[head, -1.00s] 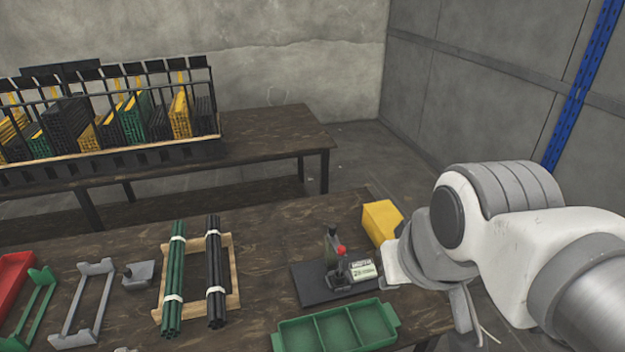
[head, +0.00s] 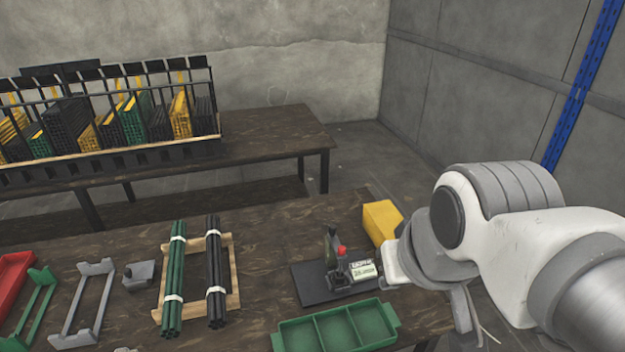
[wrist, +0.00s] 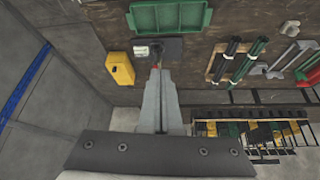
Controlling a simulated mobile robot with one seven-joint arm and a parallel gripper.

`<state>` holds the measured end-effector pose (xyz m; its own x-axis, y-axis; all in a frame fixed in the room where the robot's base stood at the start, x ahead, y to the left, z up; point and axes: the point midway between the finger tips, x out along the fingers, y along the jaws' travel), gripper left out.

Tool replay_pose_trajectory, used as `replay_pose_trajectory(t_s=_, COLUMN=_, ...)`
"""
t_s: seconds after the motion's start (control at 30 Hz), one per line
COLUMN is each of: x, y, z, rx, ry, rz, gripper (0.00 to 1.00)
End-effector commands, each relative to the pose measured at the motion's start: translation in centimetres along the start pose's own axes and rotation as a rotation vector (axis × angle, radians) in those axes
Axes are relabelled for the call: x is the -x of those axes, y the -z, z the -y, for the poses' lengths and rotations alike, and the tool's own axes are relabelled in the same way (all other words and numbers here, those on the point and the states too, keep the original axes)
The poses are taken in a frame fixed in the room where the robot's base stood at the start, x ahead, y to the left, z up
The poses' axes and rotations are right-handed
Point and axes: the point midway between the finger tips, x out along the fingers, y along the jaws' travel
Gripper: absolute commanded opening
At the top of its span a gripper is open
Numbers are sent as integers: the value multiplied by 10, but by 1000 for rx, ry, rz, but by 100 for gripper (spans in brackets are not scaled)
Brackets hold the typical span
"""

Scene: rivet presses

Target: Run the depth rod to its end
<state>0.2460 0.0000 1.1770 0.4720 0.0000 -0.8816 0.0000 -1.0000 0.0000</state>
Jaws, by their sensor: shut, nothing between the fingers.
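A small rivet press (head: 332,245) with a red knob (head: 342,250) stands on a dark base plate (head: 310,290). A pale panel with small markings (head: 363,270) sits at its right; I cannot read it surely. In the wrist view the panel (wrist: 141,50) and plate (wrist: 173,48) lie beyond my fingertips. I cannot single out the depth rod. My gripper (wrist: 160,74) is shut and empty, and its tips overlap the press's near side in the wrist view. Whether they touch it I cannot tell. In the head view my arm and wrist are right of the press.
A yellow box (head: 380,222) stands behind the press, close to my wrist. A green compartment tray (head: 283,340) lies in front. Green rods (head: 173,275) and black rods (head: 214,275) lie on a wooden rack at left. A loaded rack (head: 110,155) stands on the back table.

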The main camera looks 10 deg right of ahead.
Motion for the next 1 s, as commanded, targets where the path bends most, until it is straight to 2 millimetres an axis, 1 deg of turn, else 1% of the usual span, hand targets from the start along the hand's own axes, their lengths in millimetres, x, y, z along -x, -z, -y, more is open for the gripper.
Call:
replay_pose_trajectory(t_s=0.03, x=0, y=0, z=0, rx=0, ry=0, rz=0, gripper=0)
replay_pose_trajectory(t_s=0.07, x=0, y=0, z=0, rx=0, ry=0, rz=0, gripper=4)
replay_pose_trajectory(t_s=0.1, x=0, y=0, z=0, rx=0, ry=0, rz=0, gripper=11)
replay_pose_trajectory(t_s=0.17, x=0, y=3, z=0, rx=-1, ry=1, rz=4, gripper=22)
replay_pose_trajectory(t_s=0.23, x=-1, y=9, z=0, rx=-2, ry=2, rz=16, gripper=34)
replay_pose_trajectory(t_s=0.3, x=-2, y=20, z=0, rx=-6, ry=5, rz=37, gripper=47)
replay_pose_trajectory(t_s=0.37, x=-4, y=33, z=1, rx=-10, ry=7, rz=58, gripper=56)
replay_pose_trajectory(t_s=0.57, x=-21, y=83, z=1, rx=-25, ry=13, rz=147, gripper=56)
replay_pose_trajectory(t_s=0.67, x=-34, y=107, z=1, rx=-32, ry=14, rz=191, gripper=56)
replay_pose_trajectory(t_s=0.8, x=-58, y=139, z=1, rx=-41, ry=13, rz=250, gripper=56)
replay_pose_trajectory(t_s=0.87, x=-70, y=152, z=1, rx=-45, ry=12, rz=277, gripper=56)
replay_pose_trajectory(t_s=1.0, x=-103, y=179, z=2, rx=-52, ry=7, rz=337, gripper=56)
